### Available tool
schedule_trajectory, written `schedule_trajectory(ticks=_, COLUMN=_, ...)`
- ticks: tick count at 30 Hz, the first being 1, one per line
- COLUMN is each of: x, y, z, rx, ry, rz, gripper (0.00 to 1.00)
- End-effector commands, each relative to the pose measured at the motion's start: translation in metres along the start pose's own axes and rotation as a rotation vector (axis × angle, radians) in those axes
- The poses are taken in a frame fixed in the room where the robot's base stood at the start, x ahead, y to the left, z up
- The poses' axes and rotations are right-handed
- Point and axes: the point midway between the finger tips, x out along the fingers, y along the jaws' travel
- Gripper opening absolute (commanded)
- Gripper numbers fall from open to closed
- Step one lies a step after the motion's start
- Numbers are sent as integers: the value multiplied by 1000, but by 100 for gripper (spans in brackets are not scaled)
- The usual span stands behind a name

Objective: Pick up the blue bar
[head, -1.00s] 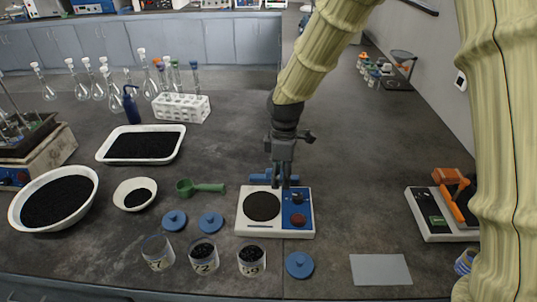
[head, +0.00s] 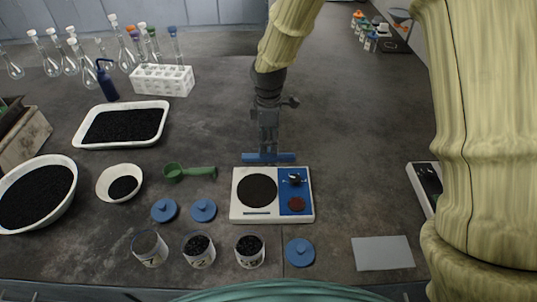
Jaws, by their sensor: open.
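The blue bar (head: 285,157) lies crosswise just behind the back edge of the white and blue sieve shaker base (head: 241,211). My gripper (head: 268,151) points down at the middle of the bar, with its jaws open. The fingertips overlap the bar in the picture and are partly hidden there. I cannot tell whether they touch it or straddle it. The base has a dark round plate (head: 257,191) on its left and a blue panel with a knob (head: 294,179) on its right.
Blue lids (head: 299,252), several jars of dark grains (head: 250,252) and a green scoop (head: 190,171) lie in front and to the left. A white tube rack (head: 163,80) and flasks stand behind. A grey sheet (head: 382,253) lies at the right.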

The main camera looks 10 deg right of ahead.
Motion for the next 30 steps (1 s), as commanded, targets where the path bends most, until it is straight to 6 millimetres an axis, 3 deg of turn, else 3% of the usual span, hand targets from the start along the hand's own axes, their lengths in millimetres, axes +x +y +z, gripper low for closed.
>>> schedule_trajectory(ticks=15, x=47, y=2, z=0, rx=-1, ry=0, rz=0, gripper=48)
schedule_trajectory(ticks=25, x=52, y=2, z=0, rx=0, ry=0, rz=0, gripper=48)
schedule_trajectory(ticks=30, x=52, y=2, z=0, rx=0, ry=0, rz=0, gripper=19)
